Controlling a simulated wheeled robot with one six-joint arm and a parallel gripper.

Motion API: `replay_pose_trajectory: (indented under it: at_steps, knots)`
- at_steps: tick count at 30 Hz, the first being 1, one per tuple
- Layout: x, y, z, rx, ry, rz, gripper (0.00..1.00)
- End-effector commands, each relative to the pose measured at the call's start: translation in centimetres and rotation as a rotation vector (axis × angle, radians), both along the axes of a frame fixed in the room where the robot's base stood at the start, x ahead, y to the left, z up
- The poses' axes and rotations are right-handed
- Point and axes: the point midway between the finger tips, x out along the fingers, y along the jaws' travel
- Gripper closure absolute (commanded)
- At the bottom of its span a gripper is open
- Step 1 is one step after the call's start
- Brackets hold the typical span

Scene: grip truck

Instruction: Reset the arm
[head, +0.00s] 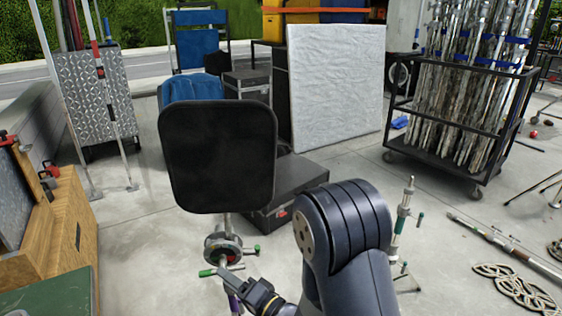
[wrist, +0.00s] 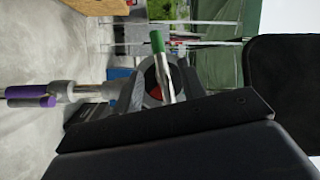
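My arm (head: 345,240) rises at the bottom centre of the head view and bends down to the left. My gripper (head: 246,285) is low, close beside the post of a metal stand (head: 223,247). The stand has green-tipped handles and a round head, and bears a black rectangular panel (head: 217,157). In the wrist view, the stand's green-tipped handle (wrist: 158,42) and a purple-banded part (wrist: 30,96) show close up. Dark gripper parts fill the lower part of that view.
A black case (head: 287,190) and a white board (head: 335,88) stand behind the panel. A black cart of metal poles (head: 465,100) is at the right. Another stand (head: 402,215) is close to the right of my arm. A wooden cabinet (head: 55,225) is at the left.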

Motion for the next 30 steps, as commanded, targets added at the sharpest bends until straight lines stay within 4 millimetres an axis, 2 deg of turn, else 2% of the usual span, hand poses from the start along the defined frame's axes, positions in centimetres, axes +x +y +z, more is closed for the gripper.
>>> replay_pose_trajectory:
  at_steps: [3,7,16,30]
  knots:
    - [1.3,2.0,0.2,0.002,-0.001,0.004,0.61]
    - [2.5,3.7,0.3,0.002,-0.001,0.003,0.61]
    - [2.4,3.4,0.3,0.08,0.012,0.004,0.61]
    - [2.4,3.4,0.4,0.057,0.006,0.003,0.61]
